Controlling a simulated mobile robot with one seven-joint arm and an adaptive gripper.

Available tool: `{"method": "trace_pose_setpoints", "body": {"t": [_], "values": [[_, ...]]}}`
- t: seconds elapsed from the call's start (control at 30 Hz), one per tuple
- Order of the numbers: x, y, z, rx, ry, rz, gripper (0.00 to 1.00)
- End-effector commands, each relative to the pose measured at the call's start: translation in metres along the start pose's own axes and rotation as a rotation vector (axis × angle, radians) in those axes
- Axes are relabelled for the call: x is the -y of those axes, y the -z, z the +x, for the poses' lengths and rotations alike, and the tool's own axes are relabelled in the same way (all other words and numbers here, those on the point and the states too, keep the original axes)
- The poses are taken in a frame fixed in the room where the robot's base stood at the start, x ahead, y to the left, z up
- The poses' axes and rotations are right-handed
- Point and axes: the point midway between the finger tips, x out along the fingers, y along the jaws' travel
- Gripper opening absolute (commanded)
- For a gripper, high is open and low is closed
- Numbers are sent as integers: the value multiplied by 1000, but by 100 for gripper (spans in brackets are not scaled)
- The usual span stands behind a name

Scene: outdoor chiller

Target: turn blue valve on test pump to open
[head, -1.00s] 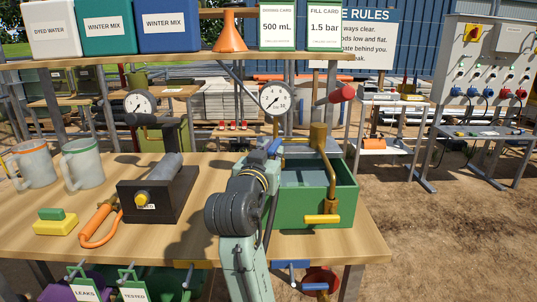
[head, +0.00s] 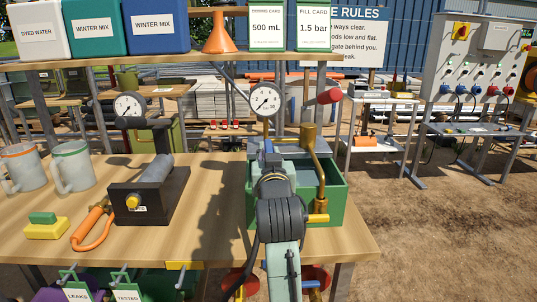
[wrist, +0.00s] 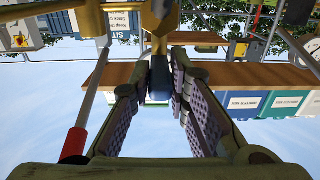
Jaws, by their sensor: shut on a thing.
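The test pump has a green tank (head: 337,207), a brass cylinder (head: 307,137), a round gauge (head: 265,99) and a red-ended lever (head: 330,96). It stands at the right end of the bench. My gripper (head: 268,153) is at the pump below the gauge, largely hidden by my own wrist. In the wrist view, which is upside down, my gripper (wrist: 161,73) is shut on the blue valve (wrist: 159,82), whose handle lies between the fingers. The valve's exact angle cannot be told. A yellow handle (head: 318,218) sticks out at the tank's front.
The wooden bench (head: 215,235) also holds a black block (head: 150,195) with a grey cylinder, an orange-handled tool (head: 90,228), sponges (head: 45,228) and two mugs (head: 72,168). A shelf (head: 200,57) with jugs and a funnel (head: 220,32) runs above.

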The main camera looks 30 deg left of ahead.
Motion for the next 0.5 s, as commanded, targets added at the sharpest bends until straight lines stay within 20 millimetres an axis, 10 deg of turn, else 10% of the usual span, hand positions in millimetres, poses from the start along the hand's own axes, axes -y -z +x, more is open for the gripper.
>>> {"method": "trace_pose_setpoints", "body": {"t": [0.17,0.2,0.5], "values": [[-2,3,0,-7,-5,1,0],[-2,3,0,-7,-5,1,17],[-1,2,0,-4,-3,0,37]]}}
